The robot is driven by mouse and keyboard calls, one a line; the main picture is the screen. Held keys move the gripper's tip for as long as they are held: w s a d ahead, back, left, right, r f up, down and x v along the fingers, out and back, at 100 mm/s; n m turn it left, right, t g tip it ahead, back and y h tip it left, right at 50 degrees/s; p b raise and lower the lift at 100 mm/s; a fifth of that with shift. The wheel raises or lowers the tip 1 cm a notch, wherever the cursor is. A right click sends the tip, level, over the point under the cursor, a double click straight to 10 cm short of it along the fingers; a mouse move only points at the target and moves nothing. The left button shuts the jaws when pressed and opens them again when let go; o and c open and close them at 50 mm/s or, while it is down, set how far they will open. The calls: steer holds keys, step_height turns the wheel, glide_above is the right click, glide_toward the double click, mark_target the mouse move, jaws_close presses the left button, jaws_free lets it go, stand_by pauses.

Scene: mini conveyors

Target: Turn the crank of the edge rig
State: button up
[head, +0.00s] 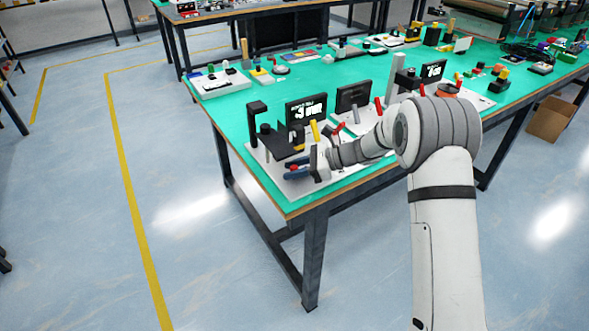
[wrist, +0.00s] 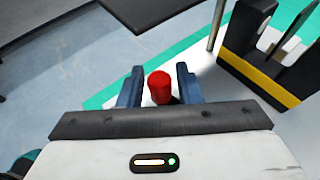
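The edge rig is a pale base plate (head: 262,159) at the near left corner of the green table. It carries a black post, a dark plate and a lit display (head: 306,110). A red upright knob (wrist: 159,87), apparently the crank handle, stands between the two blue fingers of my gripper (wrist: 159,78). The fingers are apart, with a narrow gap visible on each side of the knob. In the head view my gripper (head: 292,172) is low over the rig's front edge. The crank arm under the knob is hidden.
A second dark screen (head: 353,96) and a red lever (head: 378,106) stand right of the rig. In the wrist view a black bracket with a yellow stripe (wrist: 262,82) is close on the right. Open floor (head: 190,215) lies left of the table (head: 222,112).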

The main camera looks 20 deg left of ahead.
jaws_close()
